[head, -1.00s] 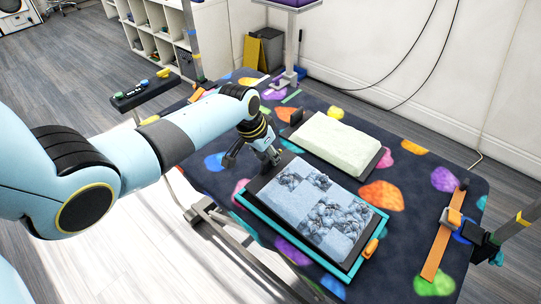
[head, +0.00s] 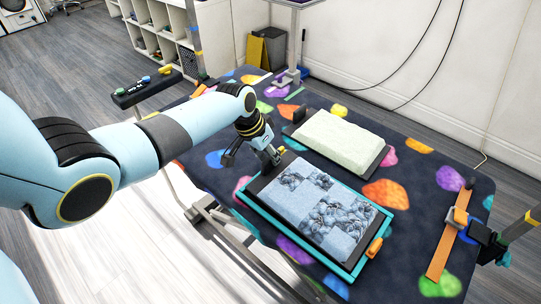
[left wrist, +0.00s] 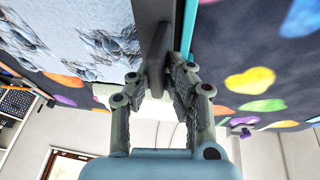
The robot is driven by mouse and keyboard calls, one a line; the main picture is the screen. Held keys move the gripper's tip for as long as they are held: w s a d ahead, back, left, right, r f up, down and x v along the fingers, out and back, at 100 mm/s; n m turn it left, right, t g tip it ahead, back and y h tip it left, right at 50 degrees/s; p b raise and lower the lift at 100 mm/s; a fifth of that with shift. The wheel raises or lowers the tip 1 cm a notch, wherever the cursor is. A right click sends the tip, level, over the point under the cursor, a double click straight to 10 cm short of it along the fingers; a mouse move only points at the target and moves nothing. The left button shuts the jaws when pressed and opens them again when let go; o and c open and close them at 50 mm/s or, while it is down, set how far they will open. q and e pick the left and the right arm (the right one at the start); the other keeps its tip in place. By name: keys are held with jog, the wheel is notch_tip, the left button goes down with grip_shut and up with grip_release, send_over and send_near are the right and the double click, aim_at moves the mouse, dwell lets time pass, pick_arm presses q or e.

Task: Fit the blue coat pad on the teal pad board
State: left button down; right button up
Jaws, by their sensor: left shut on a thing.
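The blue coat pad (head: 318,205) has mixed smooth and curly fur patches on a dark backing plate. It lies over the teal pad board (head: 268,226), whose teal rim shows along the left, front and right sides. I cannot tell whether the plate sits flush inside the rim. My left gripper (head: 275,157) is at the pad's far left end. In the left wrist view, its fingers (left wrist: 170,85) are shut on a dark upright handle (left wrist: 156,55) of the pad, beside the fur (left wrist: 80,30) and the teal rim (left wrist: 188,25). My right gripper is out of view.
A cream pad (head: 340,142) on a dark plate lies behind the blue pad. An orange strap with a clamp (head: 445,245) is at the table's right end. An orange tab (head: 374,247) is on the teal board's right side. The spotted table (head: 410,175) is otherwise mostly clear.

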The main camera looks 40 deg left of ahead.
pick_arm(q)
jog(key=shift+a+f+h+b, duration=0.25)
jog(key=shift+f+h+b, duration=0.15)
jog(key=shift+f+b, duration=0.7)
jog(key=c, duration=1.2)
grip_release()
jog(key=v, duration=1.2)
